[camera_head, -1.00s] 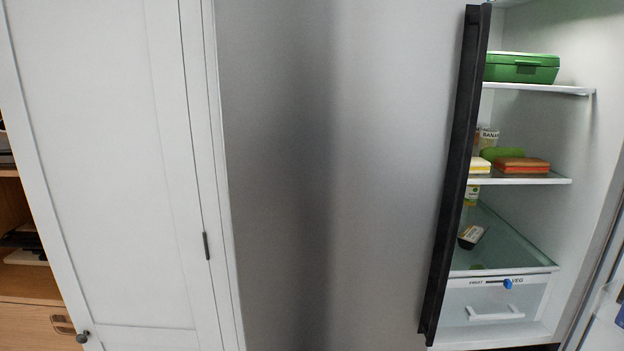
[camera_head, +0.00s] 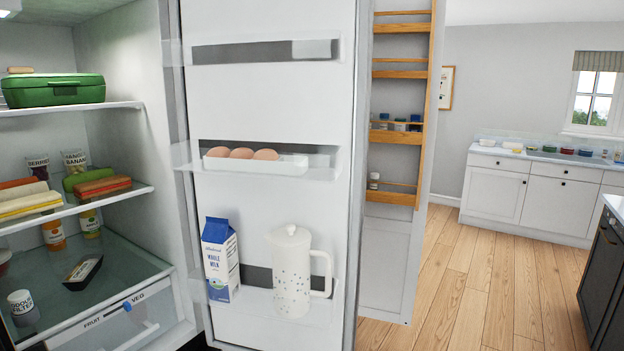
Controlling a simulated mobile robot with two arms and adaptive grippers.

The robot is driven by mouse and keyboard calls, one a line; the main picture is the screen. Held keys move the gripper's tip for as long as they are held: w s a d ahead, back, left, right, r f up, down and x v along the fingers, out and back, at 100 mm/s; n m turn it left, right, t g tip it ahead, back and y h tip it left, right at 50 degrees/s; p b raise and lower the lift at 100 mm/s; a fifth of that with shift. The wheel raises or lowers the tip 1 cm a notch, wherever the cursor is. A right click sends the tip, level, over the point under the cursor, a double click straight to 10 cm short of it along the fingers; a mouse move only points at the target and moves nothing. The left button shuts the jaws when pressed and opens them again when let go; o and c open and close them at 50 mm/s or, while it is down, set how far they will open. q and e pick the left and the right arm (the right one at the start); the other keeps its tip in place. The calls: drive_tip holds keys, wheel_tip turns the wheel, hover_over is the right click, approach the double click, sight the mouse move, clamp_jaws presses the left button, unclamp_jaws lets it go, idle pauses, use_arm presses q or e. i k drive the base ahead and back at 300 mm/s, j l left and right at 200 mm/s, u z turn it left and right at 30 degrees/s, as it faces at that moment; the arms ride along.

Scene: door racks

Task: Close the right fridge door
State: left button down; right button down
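The right fridge door (camera_head: 270,110) stands wide open, its white inner side facing me in the middle of the head view. Its shelves hold a tray of eggs (camera_head: 250,160), a blue and white milk carton (camera_head: 220,262) and a white speckled jug (camera_head: 292,275). The open fridge compartment (camera_head: 125,50) is at the left, with a green box (camera_head: 52,90), food packs and jars on its shelves. The door's outer face and handle are hidden. Neither of my grippers is in view.
Behind the door, a tall cabinet door with wooden racks (camera_head: 400,135) also stands open. Wooden floor (camera_head: 490,280) is clear at the right. White cabinets (camera_head: 535,195) line the back, and a dark counter unit (camera_head: 605,270) is at the right edge.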

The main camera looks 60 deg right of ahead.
sight(286, 77)
drive_tip(key=l+u, duration=0.1)
drive_tip(key=l, duration=0.3)
drive_tip(key=k+l, duration=0.15)
drive_tip(key=l, duration=0.3)
drive_tip(key=l+u, duration=0.15)
drive_tip(key=l, duration=0.25)
drive_tip(key=k+l, duration=0.15)
drive_tip(key=l, duration=0.25)
drive_tip(key=k+l+u, duration=0.15)
drive_tip(key=l, duration=0.7)
drive_tip(key=k+l+u, duration=0.15)
drive_tip(key=l, duration=0.2)
drive_tip(key=i+l, duration=0.1)
drive_tip(key=l, duration=0.4)
drive_tip(key=i+l+u, duration=0.1)
drive_tip(key=l, duration=0.4)
drive_tip(key=i+l+u, duration=0.1)
drive_tip(key=l, duration=0.4)
